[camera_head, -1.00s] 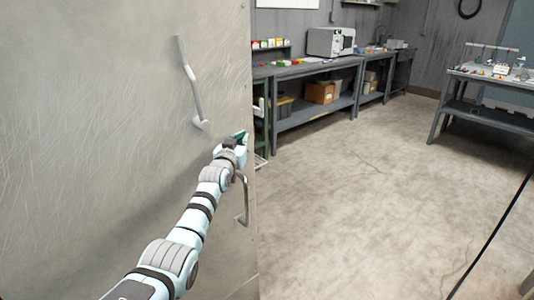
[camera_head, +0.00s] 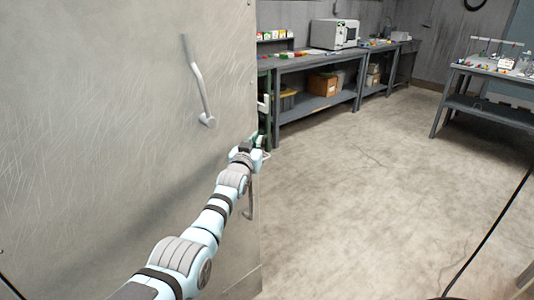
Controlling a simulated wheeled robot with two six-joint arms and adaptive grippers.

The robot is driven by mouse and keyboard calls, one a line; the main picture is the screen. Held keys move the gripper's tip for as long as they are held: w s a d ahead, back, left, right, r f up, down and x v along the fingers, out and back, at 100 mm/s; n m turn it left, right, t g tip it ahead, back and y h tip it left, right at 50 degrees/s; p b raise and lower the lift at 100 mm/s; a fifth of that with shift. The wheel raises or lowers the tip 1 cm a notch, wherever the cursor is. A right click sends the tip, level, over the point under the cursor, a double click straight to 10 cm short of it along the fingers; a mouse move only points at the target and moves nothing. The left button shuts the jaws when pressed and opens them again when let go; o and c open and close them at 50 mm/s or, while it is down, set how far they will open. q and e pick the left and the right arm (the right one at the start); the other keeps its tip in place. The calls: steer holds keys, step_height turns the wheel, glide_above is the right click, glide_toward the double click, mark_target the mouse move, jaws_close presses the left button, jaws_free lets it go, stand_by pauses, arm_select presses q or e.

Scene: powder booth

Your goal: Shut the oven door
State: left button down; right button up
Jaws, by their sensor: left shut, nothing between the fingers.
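The oven door (camera_head: 110,120) is a large scratched grey metal panel filling the left of the head view. A long bent metal handle (camera_head: 200,85) stands off its upper part. A second handle (camera_head: 250,200) shows lower down near the right edge, partly behind my arm. My left gripper (camera_head: 259,143) is shut and empty, at the door's right edge just below and right of the upper handle. I cannot tell whether it touches the door. The oven's opening is not in view. My right gripper is not in view.
A grey workbench (camera_head: 318,62) with a white box-shaped machine (camera_head: 334,34) and cardboard boxes (camera_head: 322,85) below runs along the back wall. Another table (camera_head: 490,82) stands at the right. The concrete floor (camera_head: 370,200) between is clear. A dark cable or rod crosses the lower right.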

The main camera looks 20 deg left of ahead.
arm_select(q)
steer(key=s+d+f, duration=0.2)
steer(key=s+d, duration=0.3)
steer(key=d, duration=0.4)
steer(key=s+a+f+g+p, duration=0.1)
steer(key=s+a+f+g, duration=0.15)
steer(key=s+f, duration=0.65)
steer(key=s+a+f+m+g, duration=0.1)
steer(key=s+f+g, duration=0.2)
steer(key=f, duration=1.2)
steer(key=s+a+f+g+p, duration=0.1)
steer(key=s+f+g, duration=0.2)
steer(key=s+f, duration=0.65)
steer(key=s+a+f+g, duration=0.2)
steer(key=s+f, duration=0.7)
steer(key=s, duration=0.2)
steer(key=s+a+f+g, duration=0.3)
steer(key=s+f, duration=0.5)
steer(key=s, duration=0.2)
steer(key=s+a+f+g, duration=0.1)
steer(key=s+f, duration=0.1)
steer(key=s, duration=1)
steer(key=s+a+f+g, duration=0.2)
steer(key=s, duration=0.9)
steer(key=shift+s+p, duration=0.4)
steer(key=shift+w, duration=0.1)
